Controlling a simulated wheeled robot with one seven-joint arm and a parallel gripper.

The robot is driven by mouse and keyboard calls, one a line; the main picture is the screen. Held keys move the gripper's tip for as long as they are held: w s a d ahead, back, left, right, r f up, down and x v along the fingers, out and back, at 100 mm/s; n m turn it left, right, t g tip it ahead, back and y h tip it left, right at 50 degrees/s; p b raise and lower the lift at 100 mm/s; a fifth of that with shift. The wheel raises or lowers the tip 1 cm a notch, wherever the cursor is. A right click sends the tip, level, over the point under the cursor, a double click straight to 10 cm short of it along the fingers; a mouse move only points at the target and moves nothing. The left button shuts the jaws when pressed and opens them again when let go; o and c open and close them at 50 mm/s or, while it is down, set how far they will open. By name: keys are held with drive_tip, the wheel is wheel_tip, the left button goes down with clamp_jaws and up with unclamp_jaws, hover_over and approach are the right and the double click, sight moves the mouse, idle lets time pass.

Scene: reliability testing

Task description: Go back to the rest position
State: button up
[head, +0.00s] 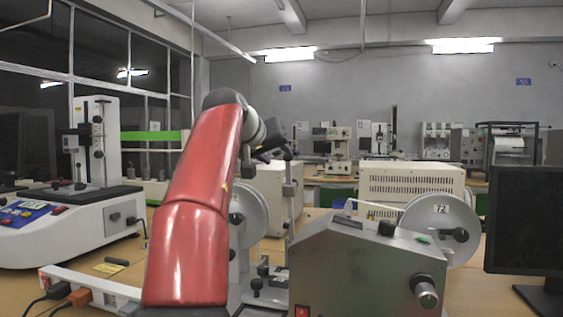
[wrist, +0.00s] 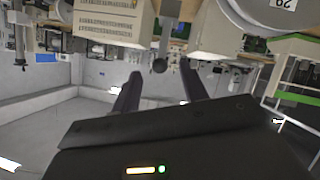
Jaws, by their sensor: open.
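My red arm rises through the middle of the head view and bends at a dark joint near the top. My gripper (head: 272,150) shows there as a dark shape, partly hidden behind the arm, in front of a machine's metal post.
A grey metal machine (head: 365,265) with a knob stands close on the right, with a numbered disc (head: 440,225) behind it. A white testing machine (head: 75,230) stands on the left. A black monitor (head: 525,220) is at the right edge. Open air lies above the benches.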

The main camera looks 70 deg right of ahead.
drive_tip(key=shift+v, duration=0.8)
drive_tip(key=w+a+f+n+t+y, duration=0.3)
drive_tip(key=w+a+f, duration=0.2)
drive_tip(key=a+f, duration=0.3)
drive_tip(key=w+a+f+n+t+y, duration=0.2)
drive_tip(key=w+a+f, duration=0.3)
drive_tip(key=a, duration=0.5)
drive_tip(key=w+a+f+n+t+y, duration=0.3)
drive_tip(key=w+a+f, duration=0.2)
drive_tip(key=a+f, duration=0.3)
drive_tip(key=s+a+f+n+y, duration=0.2)
drive_tip(key=s+a+f+n, duration=0.1)
drive_tip(key=a+f, duration=0.7)
drive_tip(key=s+a+f+n+g+y, duration=0.1)
drive_tip(key=s+a+f+n+y, duration=0.2)
drive_tip(key=s+a+f, duration=0.3)
drive_tip(key=a+f, duration=0.5)
drive_tip(key=a, duration=0.4)
drive_tip(key=shift+s+a, duration=0.25)
drive_tip(key=shift+a, duration=0.15)
